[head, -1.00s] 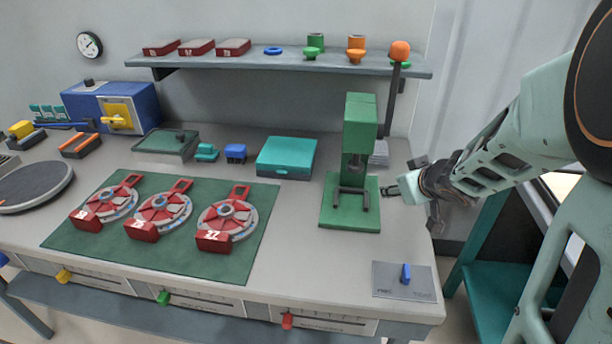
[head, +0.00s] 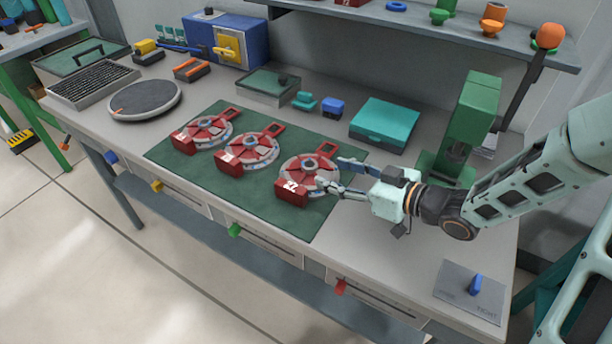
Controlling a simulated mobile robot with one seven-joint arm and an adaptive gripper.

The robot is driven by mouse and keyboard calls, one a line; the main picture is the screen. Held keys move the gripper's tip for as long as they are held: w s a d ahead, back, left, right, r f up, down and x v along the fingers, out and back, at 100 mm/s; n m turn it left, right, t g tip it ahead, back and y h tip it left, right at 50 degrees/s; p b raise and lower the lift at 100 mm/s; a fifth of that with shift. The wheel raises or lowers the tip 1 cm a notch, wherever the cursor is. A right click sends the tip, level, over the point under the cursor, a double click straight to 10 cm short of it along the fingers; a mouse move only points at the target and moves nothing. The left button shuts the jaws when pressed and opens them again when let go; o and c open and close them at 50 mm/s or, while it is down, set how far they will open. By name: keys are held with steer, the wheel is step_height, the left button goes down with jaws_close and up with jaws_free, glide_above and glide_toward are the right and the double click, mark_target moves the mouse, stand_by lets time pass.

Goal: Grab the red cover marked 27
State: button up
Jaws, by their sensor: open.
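Three round grey-and-red wheel assemblies lie in a row on a green mat (head: 270,207), each with a red block bearing a white number. The right red block (head: 291,191) sits at the front of the right wheel (head: 312,172); its number is blurred and may be 27. The middle red block (head: 229,161) and the left red block (head: 184,142) have numbers too small to read surely. My gripper (head: 331,173) is open and empty, its fingers pointing left over the right edge of the right wheel. I cannot tell whether it touches the wheel.
A green press (head: 473,122) stands behind my arm. A teal box (head: 384,124), a blue block (head: 333,107) and a glass-topped tray (head: 270,88) lie behind the mat. A shelf (head: 440,27) overhangs the back. The bench is clear right of the mat, up to a switch plate (head: 468,292).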

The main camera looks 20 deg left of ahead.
mark_target(310, 164)
steer(key=x, duration=0.6)
steer(key=shift+w+a+f, duration=0.15)
steer(key=shift+w+a, duration=0.15)
jaws_close()
stand_by(0.4)
